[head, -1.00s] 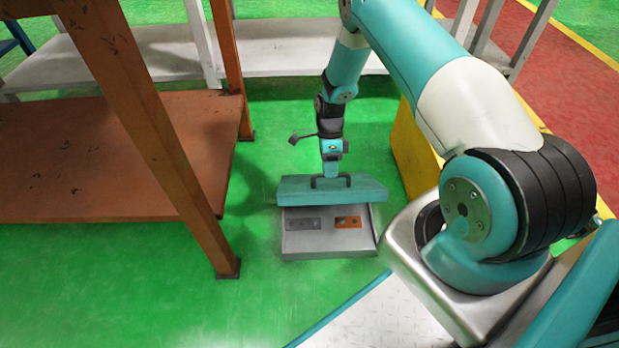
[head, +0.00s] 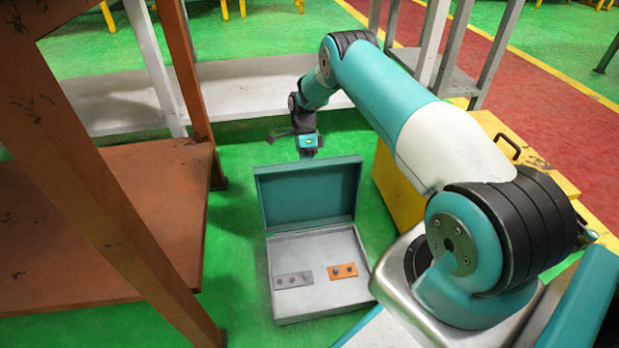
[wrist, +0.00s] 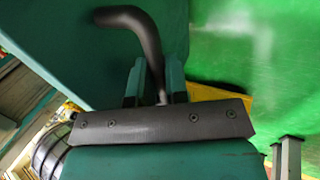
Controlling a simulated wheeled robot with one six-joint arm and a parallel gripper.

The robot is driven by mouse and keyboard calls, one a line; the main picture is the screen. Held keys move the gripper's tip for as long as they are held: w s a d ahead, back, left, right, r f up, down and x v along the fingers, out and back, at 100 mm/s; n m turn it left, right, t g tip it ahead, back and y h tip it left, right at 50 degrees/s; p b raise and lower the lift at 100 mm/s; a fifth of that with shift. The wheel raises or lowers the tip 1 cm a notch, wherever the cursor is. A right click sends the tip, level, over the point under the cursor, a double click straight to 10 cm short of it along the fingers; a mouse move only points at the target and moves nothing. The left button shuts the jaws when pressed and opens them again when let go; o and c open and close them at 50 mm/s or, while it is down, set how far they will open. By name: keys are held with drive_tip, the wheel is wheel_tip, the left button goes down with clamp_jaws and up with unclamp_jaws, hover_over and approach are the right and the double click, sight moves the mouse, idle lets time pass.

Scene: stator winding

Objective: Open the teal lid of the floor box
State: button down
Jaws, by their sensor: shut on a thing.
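The floor box (head: 285,318) is a shallow grey metal box on the green floor, and its inside shows in the head view. Its teal lid (head: 308,195) stands roughly upright along the box's back edge, underside facing the camera. My gripper (head: 308,153) is behind the lid's top edge in the head view, where its fingertips are hidden. In the wrist view, my gripper's fingers (wrist: 155,90) are shut on the dark bent handle (wrist: 148,42), with the teal lid surface (wrist: 50,40) beside it.
A grey plate (head: 294,280) and an orange plate (head: 343,271) lie inside the box. A yellow box (head: 400,196) stands close on the right. A brown rack with a low shelf (head: 120,215) is at the left, and a pale shelf (head: 240,90) is behind.

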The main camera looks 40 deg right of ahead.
drive_tip(key=shift+w+d+f+b, duration=0.1)
drive_tip(key=shift+w+f+b, duration=0.55)
drive_tip(key=shift+w+b, duration=0.1)
drive_tip(key=shift+w, duration=0.1)
drive_tip(key=c, duration=1.1)
unclamp_jaws()
drive_tip(key=shift+a+r, duration=0.1)
drive_tip(key=shift+a, duration=0.1)
drive_tip(key=shift+d, duration=0.3)
wheel_tip(320, 180, up, 20)
drive_tip(key=p, duration=1)
drive_tip(key=shift+c, duration=0.3)
